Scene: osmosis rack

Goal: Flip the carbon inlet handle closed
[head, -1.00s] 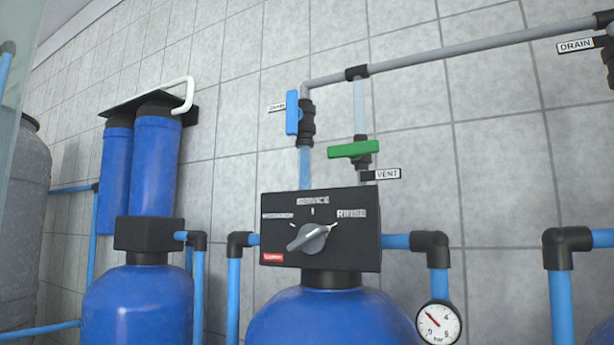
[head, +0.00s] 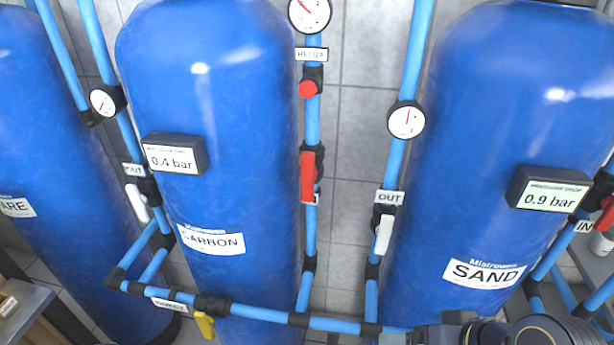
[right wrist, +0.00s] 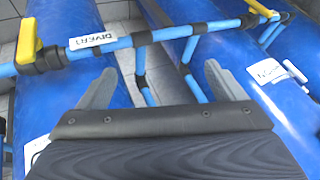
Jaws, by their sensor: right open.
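The carbon inlet handle (head: 308,177) is the red lever on the vertical blue pipe just right of the blue carbon tank (head: 225,120) in the head view. It lies upright, along the pipe; its small label is mostly hidden behind it. The tank's CARBON label (head: 211,240) faces me. My right gripper (right wrist: 160,85) is open and empty in the right wrist view, its two grey fingers wide apart over pipes and tanks. I do not make out the red handle in that view. My left gripper is not in view.
A red relief knob (head: 308,89) sits above the handle. White outlet handles (head: 137,202) (head: 384,234) flank it on neighbouring pipes. The sand tank (head: 470,130) stands to the right. A horizontal blue pipe (head: 258,313) with a yellow handle (head: 205,325) crosses low in front.

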